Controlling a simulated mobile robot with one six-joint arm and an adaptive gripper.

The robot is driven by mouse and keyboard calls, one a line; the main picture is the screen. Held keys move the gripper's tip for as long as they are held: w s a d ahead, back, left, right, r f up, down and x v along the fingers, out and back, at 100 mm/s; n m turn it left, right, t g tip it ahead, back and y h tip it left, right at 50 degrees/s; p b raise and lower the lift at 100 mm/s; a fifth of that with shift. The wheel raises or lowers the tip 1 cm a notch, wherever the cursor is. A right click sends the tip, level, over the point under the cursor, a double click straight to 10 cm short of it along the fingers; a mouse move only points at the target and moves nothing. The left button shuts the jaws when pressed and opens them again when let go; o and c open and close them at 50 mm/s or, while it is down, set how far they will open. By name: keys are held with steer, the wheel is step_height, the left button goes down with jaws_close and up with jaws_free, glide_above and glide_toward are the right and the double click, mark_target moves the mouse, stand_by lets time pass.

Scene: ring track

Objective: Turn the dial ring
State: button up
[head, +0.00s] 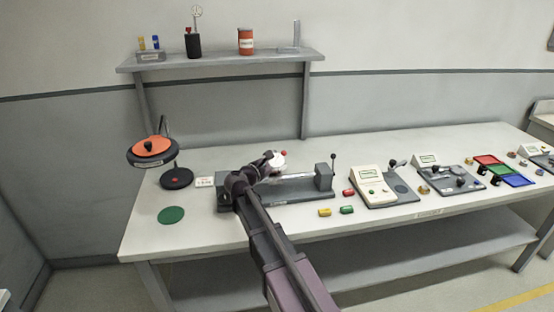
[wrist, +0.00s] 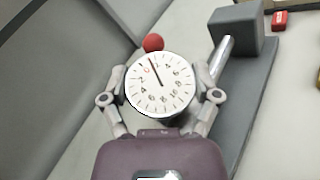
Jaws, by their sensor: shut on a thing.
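The dial ring (wrist: 160,86) is a round white dial face with numbers around it and a dark pointer that points up and slightly left, near the red 0. My gripper (wrist: 161,90) has one finger on each side of the dial and is shut on it. A red ball (wrist: 153,43) shows just past the dial's upper edge. In the head view the dial (head: 279,160) is a small white shape at the end of my arm, partly hidden by my gripper (head: 272,162). It sits at the grey track fixture (head: 300,195) with a metal rod.
An orange-topped round stand (head: 152,148) and a green disc (head: 171,215) are left of the fixture. An upright lever (head: 333,165) stands at its right end. Red, yellow and green blocks (head: 347,209) and a cream device (head: 372,186) lie further right. A shelf (head: 220,60) hangs behind.

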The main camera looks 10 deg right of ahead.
steer(key=m+g+p, duration=0.1)
steer(key=m+g, duration=0.1)
steer(key=m+g+p, duration=0.1)
steer(key=g, duration=0.1)
steer(key=shift+w+r+m+h+p, duration=0.1)
steer(key=shift+r+m+h+p, duration=0.1)
steer(key=shift+m+h+p, duration=0.15)
steer(key=shift+f+m+g, duration=0.2)
steer(key=shift+m+g, duration=0.35)
steer(key=shift+g, duration=0.15)
steer(key=shift+d, duration=0.1)
steer(key=o, duration=1)
steer(key=shift+c, duration=0.2)
steer(key=shift+s+f, duration=0.1)
steer(key=shift+s, duration=0.1)
